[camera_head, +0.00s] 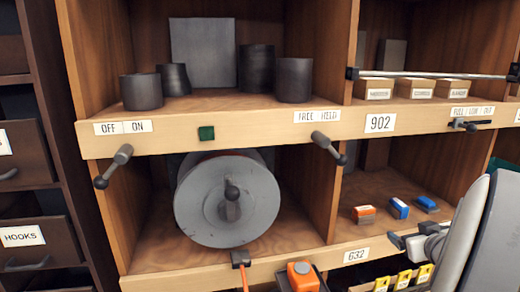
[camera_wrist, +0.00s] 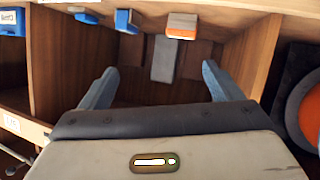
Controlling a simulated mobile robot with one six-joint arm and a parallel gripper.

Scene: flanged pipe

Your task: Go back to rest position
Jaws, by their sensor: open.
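My gripper (camera_wrist: 159,67) shows in the wrist view with its two blue-grey fingers spread wide and nothing between them. The view looks upside down, into a wooden shelf compartment. An orange block (camera_wrist: 182,26) and a blue block (camera_wrist: 127,21) lie beyond the fingertips, apart from them. In the head view, part of my arm (camera_head: 470,240) shows at the right edge, and the gripper fingers cannot be made out there. The grey flanged pipe (camera_head: 200,205) lies in the lower middle compartment, its round face toward me, away from my arm.
The lower right compartment holds an orange block (camera_head: 364,214) and blue blocks (camera_head: 398,208). Levers (camera_head: 327,147) stick out from the shelf edge, and a rail (camera_head: 435,74) crosses the upper right. Dark drawers (camera_head: 25,240) stand left. Grey cylinders (camera_head: 142,91) stand on the upper shelf.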

